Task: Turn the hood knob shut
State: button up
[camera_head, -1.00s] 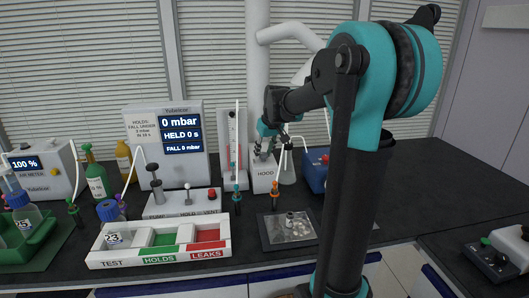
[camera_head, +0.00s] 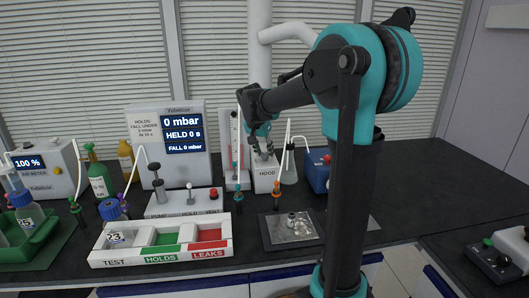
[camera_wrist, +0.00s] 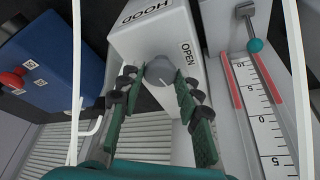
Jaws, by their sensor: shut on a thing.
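The hood knob (camera_wrist: 161,70) is a grey round knob on the face of a white block labelled HOOD (camera_wrist: 150,32). The word OPEN is printed just right of it in the wrist view. My gripper (camera_wrist: 157,86) has its dark fingers on both sides of the knob and is shut on it. In the head view the HOOD block (camera_head: 266,180) stands at the back of the bench, below the white duct, with my gripper (camera_head: 262,150) reaching down onto its top. The fingers hide the knob there.
A white gauge with a scale (camera_wrist: 262,115) stands close beside the block. A blue box with a red button (camera_wrist: 50,65) is on the other side. A flask (camera_head: 289,172) stands near the block; a metal tray (camera_head: 275,238) lies in front.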

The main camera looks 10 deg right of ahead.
jog(key=shift+a+m+h, duration=0.1)
jog(key=shift+m+h, duration=0.2)
jog(key=shift+m, duration=0.6)
jog(key=shift+g, duration=0.4)
jog(key=o, duration=1.1)
jog(key=shift+o, duration=0.2)
jog(key=shift+r, duration=0.1)
jog(key=v, duration=1.1)
jog(key=shift+s+a+r, duration=0.15)
jog(key=shift+s+r, duration=0.05)
jog(key=shift+r, duration=0.15)
